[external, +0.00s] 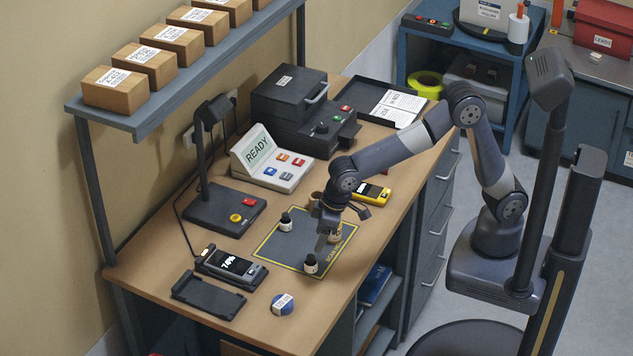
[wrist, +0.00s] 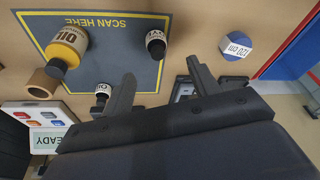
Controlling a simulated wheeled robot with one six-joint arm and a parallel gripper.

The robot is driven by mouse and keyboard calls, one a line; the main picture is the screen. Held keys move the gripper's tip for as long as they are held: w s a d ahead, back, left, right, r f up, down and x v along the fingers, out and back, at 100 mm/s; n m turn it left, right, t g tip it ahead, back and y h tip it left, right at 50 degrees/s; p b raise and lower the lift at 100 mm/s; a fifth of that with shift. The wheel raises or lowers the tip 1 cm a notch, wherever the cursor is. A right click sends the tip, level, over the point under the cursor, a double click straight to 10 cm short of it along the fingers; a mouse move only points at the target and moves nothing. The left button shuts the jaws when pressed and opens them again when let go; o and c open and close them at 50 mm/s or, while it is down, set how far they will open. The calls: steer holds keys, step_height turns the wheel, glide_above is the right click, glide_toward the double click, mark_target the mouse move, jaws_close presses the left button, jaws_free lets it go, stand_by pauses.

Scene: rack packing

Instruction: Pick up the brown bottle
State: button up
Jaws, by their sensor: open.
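Two small dark-capped bottles with white labels stand on the scan mat (external: 272,253): one near its front corner (external: 311,264), also in the wrist view (wrist: 156,43), and one near its left side (external: 285,222), also in the wrist view (wrist: 102,92). Which one is the brown bottle I cannot tell. A yellow bottle (wrist: 67,45) with a dark cap stands on the mat too; in the external view my gripper partly hides it. My gripper (external: 326,232) is open and empty above the mat; its fingers (wrist: 160,84) are apart, and no bottle is between them.
A brown tube-like piece (wrist: 42,84) is beside the yellow bottle. A blue-and-white round item (external: 283,304) lies in front of the mat. A yellow handheld device (external: 371,192) lies behind my gripper. A lit phone-like device (external: 231,268) and black tray (external: 208,295) lie left.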

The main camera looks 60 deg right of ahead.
mark_target(311, 256)
steer(key=x, duration=0.5)
steer(key=shift+d+f+p, duration=0.15)
steer(key=shift+f+p, duration=0.15)
steer(key=shift+p, duration=0.1)
steer(key=shift+w+p+x, duration=0.2)
steer(key=shift+p+x, duration=0.25)
steer(key=shift+x, duration=0.85)
steer(key=shift+w+p+x, duration=0.2)
steer(key=shift+p+x, duration=0.2)
steer(key=shift+x, duration=0.9)
steer(key=shift+r, duration=0.1)
steer(key=shift+c, duration=0.5)
steer(key=c, duration=1)
